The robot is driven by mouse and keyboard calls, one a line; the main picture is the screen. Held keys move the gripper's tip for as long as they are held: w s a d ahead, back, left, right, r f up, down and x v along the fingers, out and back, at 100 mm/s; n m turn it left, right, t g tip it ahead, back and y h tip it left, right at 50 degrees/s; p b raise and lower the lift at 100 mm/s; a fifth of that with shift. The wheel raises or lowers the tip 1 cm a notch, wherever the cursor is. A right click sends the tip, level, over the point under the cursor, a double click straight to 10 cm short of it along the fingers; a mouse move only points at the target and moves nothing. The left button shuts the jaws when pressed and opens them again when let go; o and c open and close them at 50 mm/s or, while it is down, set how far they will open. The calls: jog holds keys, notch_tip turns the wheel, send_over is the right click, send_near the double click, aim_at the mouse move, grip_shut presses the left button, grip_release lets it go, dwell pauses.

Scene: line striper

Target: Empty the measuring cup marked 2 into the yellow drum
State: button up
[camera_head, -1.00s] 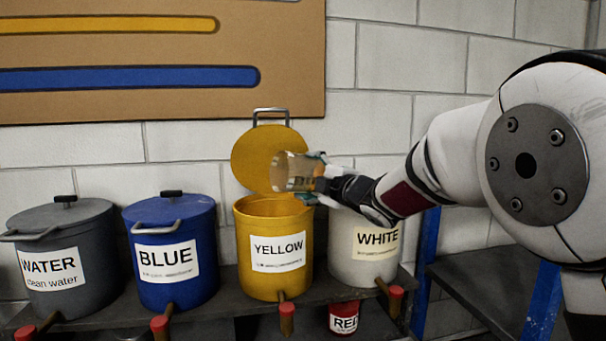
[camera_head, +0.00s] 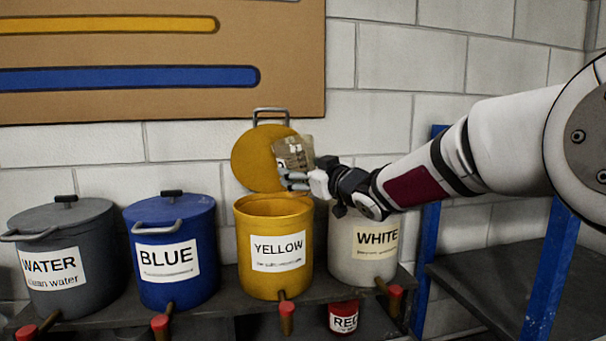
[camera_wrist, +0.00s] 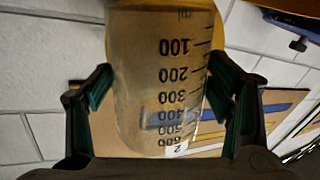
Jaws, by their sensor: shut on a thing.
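My gripper (camera_head: 298,181) is shut on a clear measuring cup (camera_head: 293,153). The cup is roughly upright with a slight tilt, held above the back right of the open yellow drum (camera_head: 250,285). In the wrist view the cup (camera_wrist: 160,75) sits between the green-padded fingers, its scale and a small label that seems to read 2 upside down in the picture. I see no clear liquid level in it. The drum's lid (camera_head: 252,158) is raised behind its mouth, partly hidden by the cup. The inside bottom of the drum is hidden.
The closed blue drum (camera_head: 180,285) and grey water drum (camera_head: 65,298) stand to the left. The white drum (camera_head: 350,270) stands close on the right, below my wrist. A red container (camera_head: 343,317) is lower down. A blue-framed shelf (camera_head: 490,290) is at right.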

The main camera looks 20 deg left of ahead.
aim_at(303, 163)
jog(key=shift+s+d+r+m+p, duration=0.5)
jog(key=shift+s+r+p, duration=0.1)
jog(key=shift+s, duration=0.15)
jog(key=shift+s+d+r+m+p, duration=0.25)
jog(key=shift+s+m+p, duration=0.15)
jog(key=shift+s, duration=0.1)
jog(key=shift+s+d+r+m+p, duration=0.2)
jog(key=shift+s+d+m+p, duration=0.1)
jog(key=shift+s+m, duration=0.15)
